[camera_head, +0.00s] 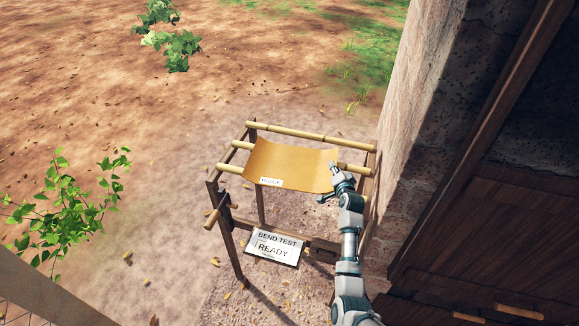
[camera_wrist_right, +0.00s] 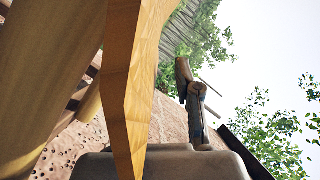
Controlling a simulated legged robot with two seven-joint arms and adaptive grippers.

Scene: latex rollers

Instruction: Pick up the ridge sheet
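The ridge sheet (camera_head: 290,163) is a thin orange-tan sheet with a white label at its front left corner. It lies across the bamboo bars of a wooden rack and sags between them. My right gripper (camera_head: 333,181) is at the sheet's right edge, touching it or very close. In the right wrist view the sheet (camera_wrist_right: 128,80) stands large and close to the camera, in front of a grey part of my gripper. The fingertips are hidden there, so I cannot tell whether they hold the sheet. My left gripper is not in view.
The rack's front bamboo bar (camera_head: 229,169) and back bar (camera_head: 300,133) run beside the sheet. A sign reading "BEND TEST READY" (camera_head: 273,247) hangs below. A stone wall (camera_head: 415,110) and dark wooden cabinet (camera_head: 490,240) stand close on the right. Open dirt ground lies left.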

